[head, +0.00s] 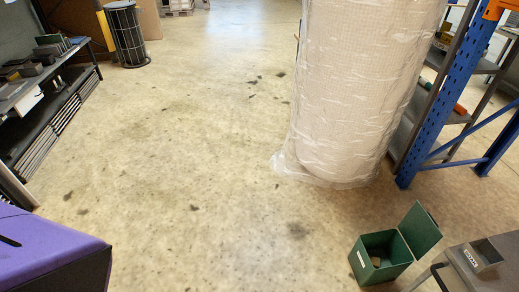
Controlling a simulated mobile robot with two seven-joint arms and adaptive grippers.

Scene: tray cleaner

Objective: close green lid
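A green box (372,275) with a white label on its front stands at the lower right. Its green lid (419,229) is open and stands up, tilted, at the box's right side. A small brownish thing (376,261) lies inside the box. Neither of my grippers shows in the head view, so nothing is seen touching the lid or the box.
A grey cart or table (455,280) with a small grey bin (483,256) is right of the box. A plastic-wrapped column (350,90) and blue rack (440,115) stand behind. A purple block (45,250) fills the lower left. The middle floor is clear.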

